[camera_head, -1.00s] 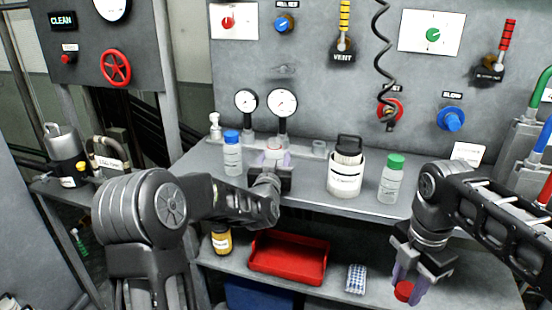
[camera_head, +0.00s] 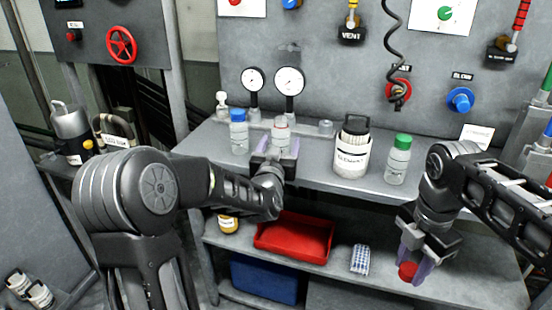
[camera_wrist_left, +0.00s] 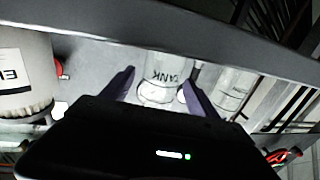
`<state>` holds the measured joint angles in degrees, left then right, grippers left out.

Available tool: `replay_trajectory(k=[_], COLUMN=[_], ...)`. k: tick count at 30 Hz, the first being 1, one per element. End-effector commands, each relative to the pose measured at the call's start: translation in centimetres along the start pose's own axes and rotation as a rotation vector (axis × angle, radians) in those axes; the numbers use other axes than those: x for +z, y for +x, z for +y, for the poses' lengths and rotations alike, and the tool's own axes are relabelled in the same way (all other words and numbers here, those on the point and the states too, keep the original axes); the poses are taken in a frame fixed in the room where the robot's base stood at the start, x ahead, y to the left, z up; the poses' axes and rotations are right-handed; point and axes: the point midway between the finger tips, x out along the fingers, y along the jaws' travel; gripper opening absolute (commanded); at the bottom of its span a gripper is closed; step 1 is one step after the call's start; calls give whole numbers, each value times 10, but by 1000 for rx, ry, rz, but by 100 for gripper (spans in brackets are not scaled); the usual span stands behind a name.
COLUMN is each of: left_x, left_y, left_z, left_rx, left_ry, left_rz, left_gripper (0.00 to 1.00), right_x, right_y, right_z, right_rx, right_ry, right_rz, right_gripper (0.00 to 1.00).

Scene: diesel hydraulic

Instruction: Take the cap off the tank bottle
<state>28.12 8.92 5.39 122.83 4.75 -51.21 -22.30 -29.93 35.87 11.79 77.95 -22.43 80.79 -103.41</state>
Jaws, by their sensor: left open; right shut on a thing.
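The tank bottle (camera_head: 281,132) stands upright on the bench shelf, a clear bottle with no coloured cap seen on top. Its TANK label shows in the left wrist view (camera_wrist_left: 165,70). My left gripper (camera_head: 279,147) is open, its purple fingers on either side of the bottle's near side with gaps; contact is hard to judge. My right gripper (camera_head: 415,267) is shut on a red cap (camera_head: 407,271), held in front of the bench at the right, well away from the bottle.
A blue-capped bottle (camera_head: 239,135) stands close left of the tank bottle. A white jar with a black lid (camera_head: 353,150) and a green-capped bottle (camera_head: 398,163) stand to the right. Gauges rise behind. A red tray (camera_head: 293,240) lies on the lower shelf.

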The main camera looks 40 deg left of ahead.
Motion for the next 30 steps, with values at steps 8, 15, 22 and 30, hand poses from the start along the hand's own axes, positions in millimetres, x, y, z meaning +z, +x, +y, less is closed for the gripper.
replay_trajectory(k=[8,15,22,30], left_x=[0,0,0,0], left_y=[-56,-72,-72,-72], left_z=[0,-1,0,0], left_rx=[0,-1,-1,-1], left_ry=[0,0,0,0], left_rz=[2,0,0,0], left_gripper=[69,69,69,69], right_x=[0,0,0,0], right_y=[5,6,6,6], right_z=[0,0,0,0], right_rx=[0,0,0,0], right_ry=[0,0,0,0], right_rz=[0,0,0,0], right_gripper=[0,0,0,0])
